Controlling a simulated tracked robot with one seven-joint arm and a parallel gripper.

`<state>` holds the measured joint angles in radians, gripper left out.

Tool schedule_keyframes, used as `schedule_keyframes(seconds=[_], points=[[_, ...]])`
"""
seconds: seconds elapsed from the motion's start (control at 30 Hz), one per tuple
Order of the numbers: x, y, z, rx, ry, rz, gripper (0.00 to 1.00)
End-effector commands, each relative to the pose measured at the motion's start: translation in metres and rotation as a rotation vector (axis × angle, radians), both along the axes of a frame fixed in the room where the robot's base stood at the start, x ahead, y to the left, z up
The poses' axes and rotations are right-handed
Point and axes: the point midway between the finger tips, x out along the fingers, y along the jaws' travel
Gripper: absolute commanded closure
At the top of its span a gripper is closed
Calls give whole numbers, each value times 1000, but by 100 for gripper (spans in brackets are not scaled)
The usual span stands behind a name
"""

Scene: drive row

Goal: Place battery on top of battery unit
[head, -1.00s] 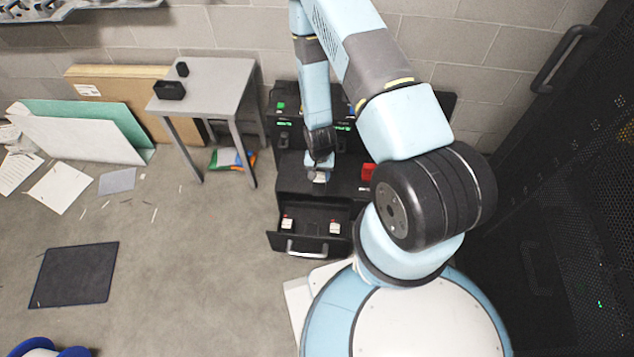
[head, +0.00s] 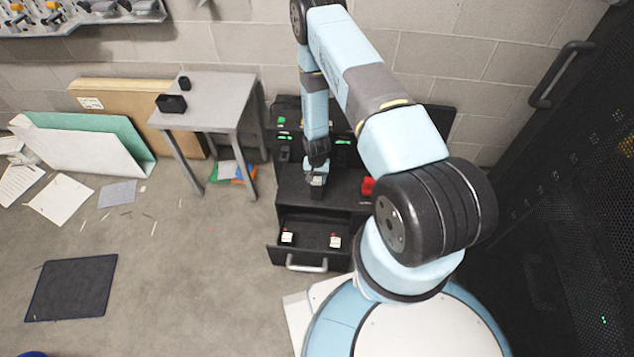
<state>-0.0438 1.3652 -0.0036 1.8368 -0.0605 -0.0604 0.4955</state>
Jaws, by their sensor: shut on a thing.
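My gripper (head: 317,178) is at the end of the downward-pointing arm, over the black top of the battery unit (head: 345,192). It is shut on a small dark battery (head: 316,191), which is mostly hidden by the gripper. The battery's lower end is at or just above the unit's top; I cannot tell whether it touches. The unit's open drawer (head: 275,254) below holds two small objects with white and red parts, one at the left (head: 288,238) and one at the right (head: 335,241).
A red object (head: 367,187) lies on the unit's top to the right of my gripper. Green-lit black devices (head: 284,138) stand behind. A grey table (head: 215,95) stands left, with boards (head: 85,140) beyond. A black rack (head: 570,170) is at right.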

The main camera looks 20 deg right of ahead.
Motion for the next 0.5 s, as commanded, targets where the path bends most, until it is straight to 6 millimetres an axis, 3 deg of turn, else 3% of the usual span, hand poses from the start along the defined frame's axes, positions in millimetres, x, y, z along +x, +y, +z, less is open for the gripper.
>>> schedule_keyframes(seconds=[0.13,0.5], points=[[11,-2,-13,1,-1,-1,100],[19,-3,-34,0,1,-2,100]])
